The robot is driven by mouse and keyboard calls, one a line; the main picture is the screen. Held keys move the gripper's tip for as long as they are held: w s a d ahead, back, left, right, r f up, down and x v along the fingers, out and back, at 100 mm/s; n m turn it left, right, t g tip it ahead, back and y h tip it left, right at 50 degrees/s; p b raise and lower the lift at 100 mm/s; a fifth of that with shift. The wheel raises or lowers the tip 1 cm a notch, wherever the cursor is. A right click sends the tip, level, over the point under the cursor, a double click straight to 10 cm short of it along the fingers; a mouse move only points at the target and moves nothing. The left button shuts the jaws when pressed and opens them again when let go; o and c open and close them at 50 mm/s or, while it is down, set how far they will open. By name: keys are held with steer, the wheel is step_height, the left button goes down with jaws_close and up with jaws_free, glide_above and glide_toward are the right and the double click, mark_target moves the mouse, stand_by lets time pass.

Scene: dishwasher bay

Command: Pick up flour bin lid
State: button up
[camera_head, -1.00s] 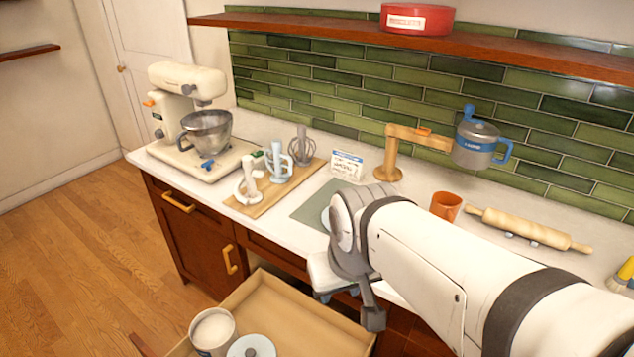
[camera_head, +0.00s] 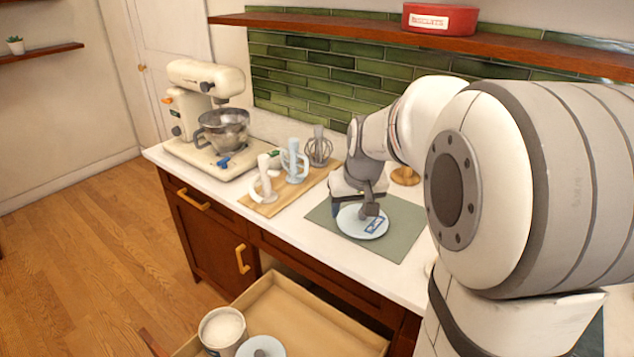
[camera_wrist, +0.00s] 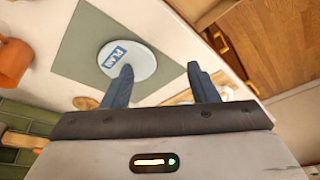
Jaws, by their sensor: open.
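A pale round disc (camera_head: 350,223) with a blue-edged label lies flat on the grey-green mat (camera_head: 408,238). In the wrist view the disc (camera_wrist: 142,68) shows blue lettering that I cannot read surely. A second pale round lid (camera_head: 262,347) with a grey knob lies in the open drawer beside a white-filled bin (camera_head: 222,328). I cannot tell for sure which of the two is the flour bin lid. My gripper (camera_head: 366,207) is over the disc on the mat, open and empty. In the wrist view one finger of my gripper (camera_wrist: 160,76) overlaps the disc's edge; contact is unclear.
A wooden board (camera_head: 285,200) with mixer attachments is left of the mat. A cream stand mixer (camera_head: 205,110) stands further left. The open drawer (camera_head: 310,322) juts out below the counter. An orange cup (camera_wrist: 12,62) shows in the wrist view. My arm hides the counter's right side.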

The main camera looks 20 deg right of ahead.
glide_toward(351, 219)
steer(key=s+d+r, duration=0.1)
steer(key=d, duration=0.3)
steer(key=shift+m+t, duration=0.3)
steer(key=shift+m, duration=0.1)
steer(key=x, duration=0.4)
steer(key=p+x, duration=0.1)
steer(key=x, duration=0.2)
steer(key=shift+w+a, duration=0.2)
steer(key=shift+a, duration=0.1)
steer(key=c, duration=1)
